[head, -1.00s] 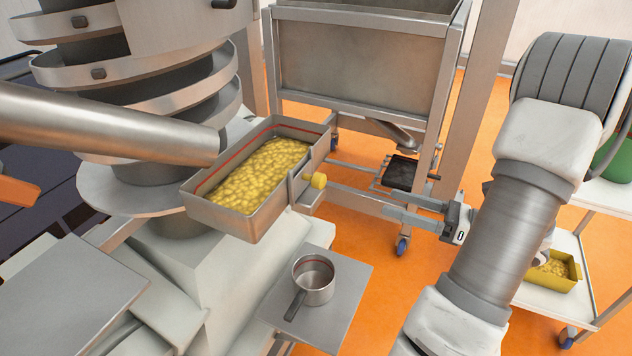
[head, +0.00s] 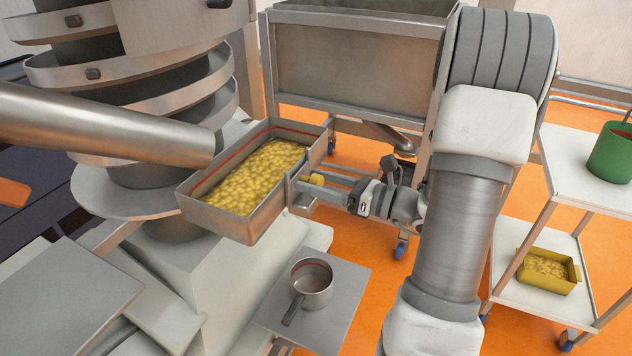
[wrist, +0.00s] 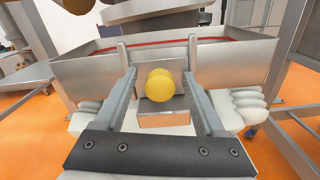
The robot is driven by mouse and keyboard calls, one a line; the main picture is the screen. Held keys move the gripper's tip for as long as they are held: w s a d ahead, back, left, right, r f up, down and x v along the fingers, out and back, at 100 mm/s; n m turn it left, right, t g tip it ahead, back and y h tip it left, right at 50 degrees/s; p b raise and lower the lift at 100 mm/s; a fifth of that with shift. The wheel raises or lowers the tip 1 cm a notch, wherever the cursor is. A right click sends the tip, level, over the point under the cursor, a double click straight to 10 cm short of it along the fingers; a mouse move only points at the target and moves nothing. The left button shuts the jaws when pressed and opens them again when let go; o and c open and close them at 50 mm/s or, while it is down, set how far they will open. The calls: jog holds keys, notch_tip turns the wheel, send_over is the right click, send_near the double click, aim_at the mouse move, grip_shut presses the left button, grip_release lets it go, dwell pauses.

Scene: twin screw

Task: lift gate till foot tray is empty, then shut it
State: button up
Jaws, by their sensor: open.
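The foot tray (head: 226,223) is a steel trough at the foot of the spiral tower, with a red line inside its rim. It holds a bed of yellow pieces (head: 256,178). The knob also shows in the wrist view (wrist: 159,86). My gripper (head: 322,189) is open, its fingers pointing at the gate, one on each side of the knob.
A steel pan (head: 312,283) stands on a small shelf below the tray. A steel hopper (head: 350,70) stands behind. A trolley at right carries a green bucket (head: 612,155) and a yellow bin (head: 547,272) of pieces. A steel pipe (head: 100,125) reaches over the tray from the left.

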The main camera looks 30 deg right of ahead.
jog(key=shift+w, duration=0.1)
grip_shut()
dwell(0.4)
dwell(1.0)
